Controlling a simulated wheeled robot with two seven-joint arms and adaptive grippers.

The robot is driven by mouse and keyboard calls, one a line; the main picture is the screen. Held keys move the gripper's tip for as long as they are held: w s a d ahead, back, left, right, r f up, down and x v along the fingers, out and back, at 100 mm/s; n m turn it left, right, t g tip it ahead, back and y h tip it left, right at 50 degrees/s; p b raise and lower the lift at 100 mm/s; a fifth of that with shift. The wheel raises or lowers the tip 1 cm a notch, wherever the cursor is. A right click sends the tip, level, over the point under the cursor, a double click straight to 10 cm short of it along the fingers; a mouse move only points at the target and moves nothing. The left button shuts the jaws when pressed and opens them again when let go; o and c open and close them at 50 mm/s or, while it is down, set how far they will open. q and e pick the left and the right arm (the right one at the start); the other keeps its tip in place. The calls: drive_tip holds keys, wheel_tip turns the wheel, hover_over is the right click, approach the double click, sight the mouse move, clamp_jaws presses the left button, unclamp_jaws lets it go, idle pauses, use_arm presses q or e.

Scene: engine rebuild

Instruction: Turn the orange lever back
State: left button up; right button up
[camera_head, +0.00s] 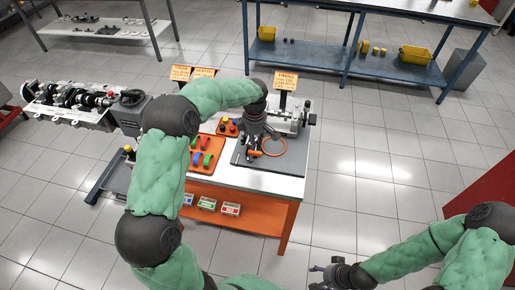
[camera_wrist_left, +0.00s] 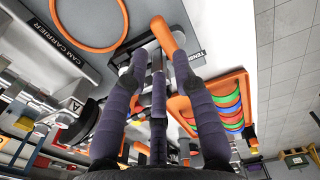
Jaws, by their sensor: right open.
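The orange lever (camera_head: 254,153) is on the dark fixture plate (camera_head: 290,160) on the work table, beside an orange ring (camera_head: 274,147). My left gripper (camera_head: 257,140) is over the fixture, right at the lever. In the left wrist view, the lever (camera_wrist_left: 165,36) lies just beyond the fingertips of my left gripper (camera_wrist_left: 158,68), closest to the right finger. The fingers stand apart; whether one touches the lever I cannot tell. My right gripper (camera_head: 328,270) is open and empty over the floor, at the lower right, away from the table.
An orange tray (camera_head: 208,142) with coloured curved pieces lies left of the fixture. A metal assembly (camera_head: 292,120) and orange signs (camera_head: 286,81) stand behind it. An engine part (camera_head: 75,102) is at the far left. Floor right of the table is clear.

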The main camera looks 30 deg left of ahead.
sight(257, 151)
use_arm(q)
drive_tip(key=r, duration=0.2)
drive_tip(key=shift+s+r, duration=0.3)
drive_tip(key=shift+r, duration=0.05)
drive_tip(key=shift+w+d+r, duration=0.25)
drive_tip(key=shift+d+r, duration=0.1)
drive_tip(key=shift+r, duration=0.1)
drive_tip(key=shift+s+d+r, duration=0.1)
drive_tip(key=shift+r, duration=0.1)
drive_tip(key=shift+d+f, duration=0.1)
